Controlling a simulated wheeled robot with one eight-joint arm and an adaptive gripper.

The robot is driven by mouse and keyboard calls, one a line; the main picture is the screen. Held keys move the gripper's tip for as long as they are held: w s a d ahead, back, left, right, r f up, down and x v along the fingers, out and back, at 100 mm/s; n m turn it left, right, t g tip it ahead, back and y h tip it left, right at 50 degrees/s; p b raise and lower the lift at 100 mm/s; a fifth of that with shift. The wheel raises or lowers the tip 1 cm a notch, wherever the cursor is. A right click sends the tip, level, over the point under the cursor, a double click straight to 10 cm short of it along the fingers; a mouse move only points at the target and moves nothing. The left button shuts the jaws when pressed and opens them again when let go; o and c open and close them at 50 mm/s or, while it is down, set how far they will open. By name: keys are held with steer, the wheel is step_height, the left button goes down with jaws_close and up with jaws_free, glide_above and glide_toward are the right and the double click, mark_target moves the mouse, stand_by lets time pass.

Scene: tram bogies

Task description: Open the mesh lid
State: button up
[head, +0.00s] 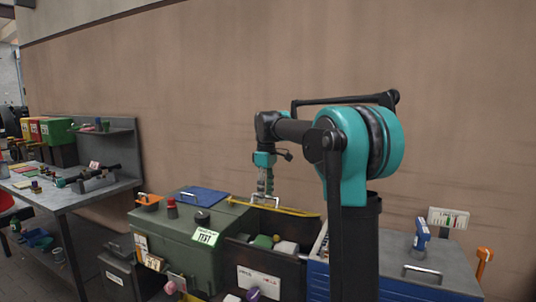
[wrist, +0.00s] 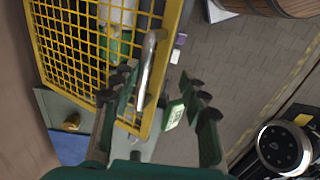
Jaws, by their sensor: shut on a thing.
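The mesh lid (wrist: 75,45) is a yellow wire grid in a yellow frame, filling the upper left of the wrist view. In the head view its yellow frame (head: 295,212) shows as a thin, nearly edge-on strip over the dark bin (head: 292,268). A silver bar handle (wrist: 150,65) is on the lid's frame. My gripper (head: 265,190) is at this handle, its dark fingers (wrist: 162,88) on either side of the bar in the wrist view, shut on it. The exact finger contact is partly hidden.
Green and white items (head: 263,241) lie inside the bin. A green box (head: 180,235) with a blue mat (head: 203,196) stands left of it. A blue drawer cabinet (head: 395,285) stands to the right. A wooden barrel (wrist: 285,7) and open paved floor (wrist: 235,70) show in the wrist view.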

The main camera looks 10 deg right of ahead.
step_height(320, 180, up, 14)
steer(key=w+d, duration=0.1)
steer(key=shift+w, duration=0.3)
stand_by(1.4)
steer(key=shift+r, duration=0.15)
